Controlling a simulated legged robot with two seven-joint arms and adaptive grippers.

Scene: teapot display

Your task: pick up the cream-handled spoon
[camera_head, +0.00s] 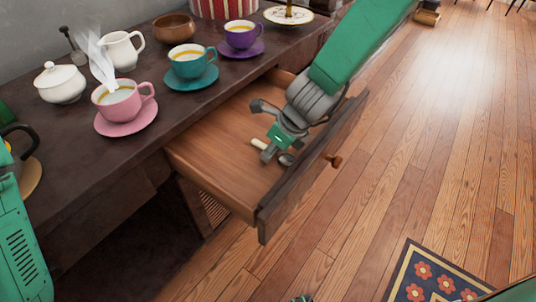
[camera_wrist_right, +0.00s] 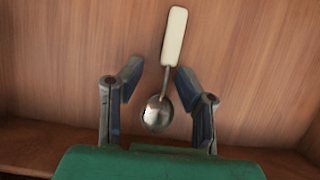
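The cream-handled spoon (camera_wrist_right: 173,38) lies on the floor of the open drawer (camera_head: 215,150). In the right wrist view its handle points away and its metal bowl (camera_wrist_right: 158,113) lies between my gripper's fingers. In the head view the cream handle (camera_head: 258,145) and part of the bowl show beside the gripper. My right gripper (camera_head: 262,130) reaches down into the drawer. It is open, with one finger on each side of the spoon and a gap to both, as the right wrist view (camera_wrist_right: 158,84) shows. My left gripper is not in view.
The dark tabletop (camera_head: 75,140) above the drawer carries pink, teal and purple cups on saucers, a white sugar bowl (camera_head: 60,83), a white jug (camera_head: 122,50) and a wooden bowl (camera_head: 174,27). The drawer's front wall (camera_head: 310,165) stands close to my right arm.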

